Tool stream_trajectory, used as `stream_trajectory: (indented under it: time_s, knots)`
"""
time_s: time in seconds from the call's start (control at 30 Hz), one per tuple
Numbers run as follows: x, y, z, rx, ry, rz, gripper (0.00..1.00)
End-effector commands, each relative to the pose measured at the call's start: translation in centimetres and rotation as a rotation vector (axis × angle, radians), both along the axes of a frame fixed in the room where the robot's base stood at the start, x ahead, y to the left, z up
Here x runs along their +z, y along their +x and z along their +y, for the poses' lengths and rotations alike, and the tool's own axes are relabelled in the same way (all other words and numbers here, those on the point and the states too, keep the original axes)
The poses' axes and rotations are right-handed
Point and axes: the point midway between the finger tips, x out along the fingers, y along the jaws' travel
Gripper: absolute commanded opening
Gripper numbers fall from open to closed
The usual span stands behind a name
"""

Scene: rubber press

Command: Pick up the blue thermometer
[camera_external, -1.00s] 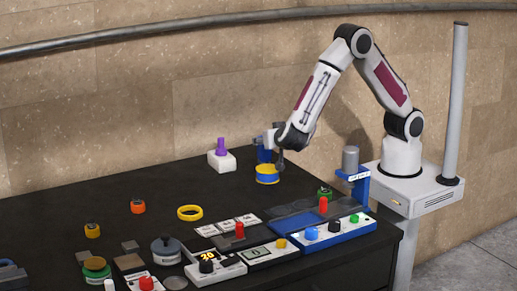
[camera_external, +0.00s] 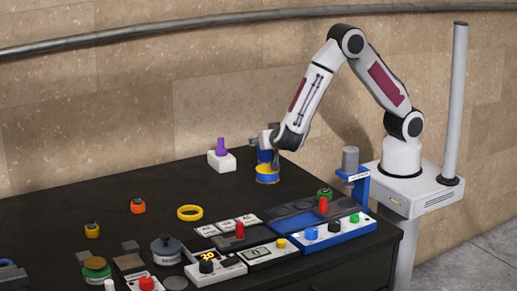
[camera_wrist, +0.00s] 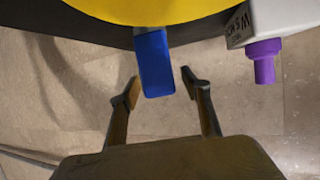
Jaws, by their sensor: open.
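In the wrist view the blue thermometer (camera_wrist: 154,62) is a blue block projecting from the edge of the yellow disc (camera_wrist: 150,10). My gripper (camera_external: 275,166) is at the holder in the external view and partly covers the blue piece. In the wrist view my gripper (camera_wrist: 160,88) is open, with its two fingers on either side of the blue block's end and gaps on both sides.
A white block with a purple knob (camera_external: 221,148) stands to the left; the purple knob also shows in the wrist view (camera_wrist: 264,62). A yellow ring (camera_external: 190,213), small orange items and control panels (camera_external: 325,232) lie nearer the front. A blue stand with a grey cylinder (camera_external: 350,160) is on the right.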

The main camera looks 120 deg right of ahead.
Motion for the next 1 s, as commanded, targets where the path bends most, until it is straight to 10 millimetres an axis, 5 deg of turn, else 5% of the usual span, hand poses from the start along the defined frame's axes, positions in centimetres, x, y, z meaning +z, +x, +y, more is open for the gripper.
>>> stream_trajectory:
  time_s: [0.3,0.5,1.0]
  knots:
    - [0.00,0.01,0.02,0.000,0.000,0.000,0.47]
    - [0.00,0.01,0.02,0.000,0.000,0.000,0.00]
    - [0.66,0.04,0.01,0.000,-0.002,-0.002,0.00]
